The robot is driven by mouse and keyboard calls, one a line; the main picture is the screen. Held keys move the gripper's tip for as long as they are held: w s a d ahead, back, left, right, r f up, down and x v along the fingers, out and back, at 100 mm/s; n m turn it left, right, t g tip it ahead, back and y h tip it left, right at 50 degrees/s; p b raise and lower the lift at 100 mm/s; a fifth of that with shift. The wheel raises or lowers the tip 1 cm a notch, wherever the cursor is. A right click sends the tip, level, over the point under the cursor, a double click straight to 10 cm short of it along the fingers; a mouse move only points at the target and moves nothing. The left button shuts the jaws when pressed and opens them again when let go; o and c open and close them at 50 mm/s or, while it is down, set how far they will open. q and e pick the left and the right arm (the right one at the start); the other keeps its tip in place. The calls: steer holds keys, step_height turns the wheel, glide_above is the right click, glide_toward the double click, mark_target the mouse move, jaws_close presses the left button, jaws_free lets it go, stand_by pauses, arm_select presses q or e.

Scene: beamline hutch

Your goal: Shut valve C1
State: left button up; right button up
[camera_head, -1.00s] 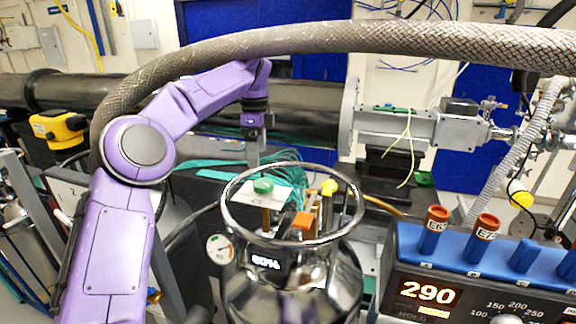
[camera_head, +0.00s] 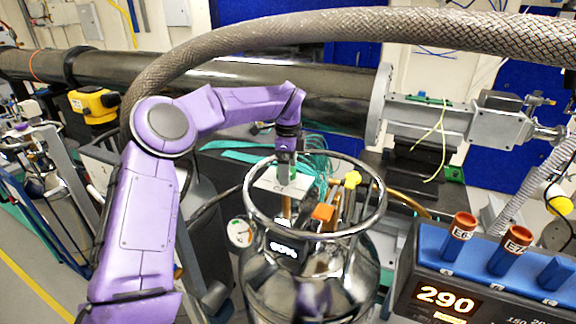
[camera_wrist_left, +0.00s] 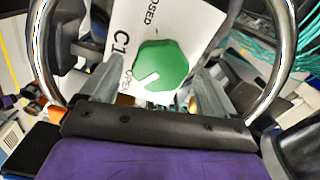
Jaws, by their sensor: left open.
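The green knob of valve C1 (camera_wrist_left: 162,68) fills the middle of the left wrist view, on a white card (camera_wrist_left: 122,28) marked C1, OPEN and CLOSED. Its white pointer line points down-left toward the word OPEN. My left gripper (camera_wrist_left: 155,78) is open, with one finger on each side of the knob; I cannot tell whether they touch it. In the head view my left gripper (camera_head: 285,178) reaches down inside the steel ring at the top of the dewar (camera_head: 310,285) and mostly hides the green knob (camera_head: 293,170). My right gripper is out of view.
The steel ring (camera_head: 372,222) surrounds the valve area closely. Beside C1 are an orange knob (camera_head: 323,212) and a yellow knob (camera_head: 352,179). A gauge (camera_head: 239,232) sits at left, a controller reading 290 (camera_head: 447,298) at right. A braided hose (camera_head: 330,25) arches overhead.

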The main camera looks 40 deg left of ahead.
arm_select(q)
steer(key=shift+s, duration=0.1)
steer(key=c, duration=1.1)
steer(key=shift+o, duration=0.2)
